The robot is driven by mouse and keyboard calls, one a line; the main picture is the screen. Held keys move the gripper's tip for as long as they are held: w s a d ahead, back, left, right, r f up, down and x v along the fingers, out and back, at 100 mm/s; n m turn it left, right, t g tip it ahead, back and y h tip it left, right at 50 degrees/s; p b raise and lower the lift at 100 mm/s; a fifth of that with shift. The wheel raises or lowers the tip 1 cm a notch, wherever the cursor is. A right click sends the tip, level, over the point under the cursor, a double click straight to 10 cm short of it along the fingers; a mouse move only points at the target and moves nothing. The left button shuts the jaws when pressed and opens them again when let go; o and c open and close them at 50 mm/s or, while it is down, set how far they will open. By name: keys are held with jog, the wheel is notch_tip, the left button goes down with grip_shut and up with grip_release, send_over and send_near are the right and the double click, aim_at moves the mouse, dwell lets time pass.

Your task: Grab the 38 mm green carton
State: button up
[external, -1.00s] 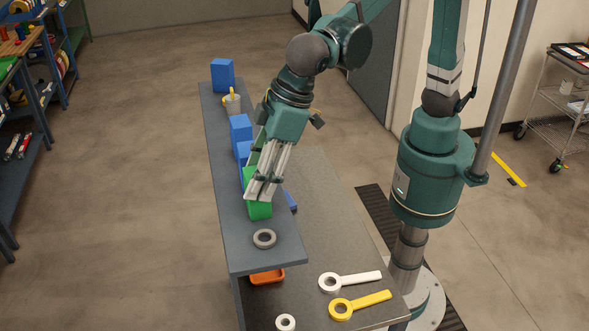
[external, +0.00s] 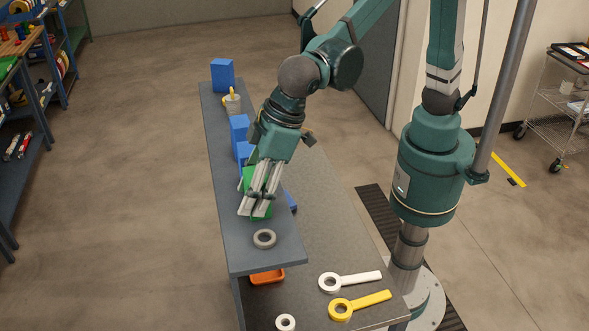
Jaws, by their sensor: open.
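The green carton (external: 264,211) stands on the raised grey shelf (external: 232,239), in a row with the blue boxes behind it. My gripper (external: 252,212) is open and points down at the green carton. Its fingers cross in front of the carton and hide much of it. I cannot tell whether the fingers touch the carton or stand on both sides of it.
Blue boxes (external: 239,128) and a cup with something yellow (external: 233,103) stand farther back on the shelf. A grey ring (external: 264,239) lies just in front. An orange tray (external: 267,276), a white ring tool (external: 350,281) and a yellow one (external: 359,304) are on the lower table.

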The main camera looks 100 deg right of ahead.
jog(key=shift+x, duration=0.8)
jog(key=c, duration=0.6)
